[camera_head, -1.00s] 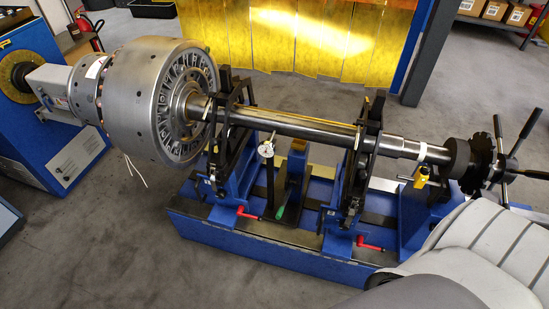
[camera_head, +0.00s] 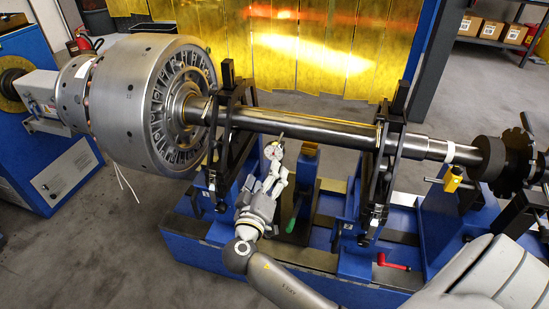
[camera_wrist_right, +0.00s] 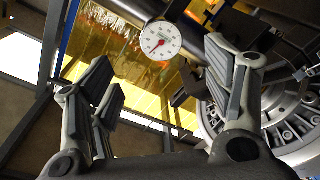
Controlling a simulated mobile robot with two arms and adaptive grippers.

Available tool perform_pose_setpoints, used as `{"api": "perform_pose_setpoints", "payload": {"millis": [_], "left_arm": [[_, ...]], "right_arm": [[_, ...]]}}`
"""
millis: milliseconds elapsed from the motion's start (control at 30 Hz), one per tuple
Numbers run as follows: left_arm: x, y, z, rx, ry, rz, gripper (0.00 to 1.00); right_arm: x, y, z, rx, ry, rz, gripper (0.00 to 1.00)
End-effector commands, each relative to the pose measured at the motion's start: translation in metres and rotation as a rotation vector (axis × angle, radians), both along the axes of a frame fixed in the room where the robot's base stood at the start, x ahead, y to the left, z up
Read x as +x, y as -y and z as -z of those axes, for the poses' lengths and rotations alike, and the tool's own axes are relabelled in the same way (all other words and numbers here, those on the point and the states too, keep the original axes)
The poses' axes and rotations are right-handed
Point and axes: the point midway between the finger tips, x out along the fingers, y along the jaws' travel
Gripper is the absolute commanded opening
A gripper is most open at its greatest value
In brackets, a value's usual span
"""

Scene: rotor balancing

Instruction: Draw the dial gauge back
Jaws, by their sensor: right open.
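The dial gauge (camera_head: 274,150) has a small round white face and sits just below the rotor shaft (camera_head: 320,133), beside the left bearing pedestal (camera_head: 232,140). My right gripper (camera_head: 276,172) is just below and in front of the gauge, its fingers pointing up toward it. In the right wrist view, the gauge face (camera_wrist_right: 160,40) with a red needle shows between and beyond the open fingers (camera_wrist_right: 160,70). No finger visibly closes on it. The gauge's stand is mostly hidden behind my gripper and arm. My left gripper is not in view.
The large bladed rotor drum (camera_head: 150,105) is left of the gauge. The right pedestal (camera_head: 382,165) and a yellow device (camera_head: 453,178) stand to the right. A green handle (camera_head: 291,225) is close to my right wrist. A blue machine bed (camera_head: 200,245) lies below.

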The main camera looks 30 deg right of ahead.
Motion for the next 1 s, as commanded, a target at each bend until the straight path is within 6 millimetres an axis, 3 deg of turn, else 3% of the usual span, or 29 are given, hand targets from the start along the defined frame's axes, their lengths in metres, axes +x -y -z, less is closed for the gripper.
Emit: {"api": "perform_pose_setpoints", "payload": {"millis": [533,1000], "left_arm": [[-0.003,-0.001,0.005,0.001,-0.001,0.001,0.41],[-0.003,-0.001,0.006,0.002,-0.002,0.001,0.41]], "right_arm": [[0.063,0.066,-0.001,-0.001,-0.003,0.000,0.74],[0.072,0.074,0.000,0.002,-0.004,-0.001,0.71]]}}
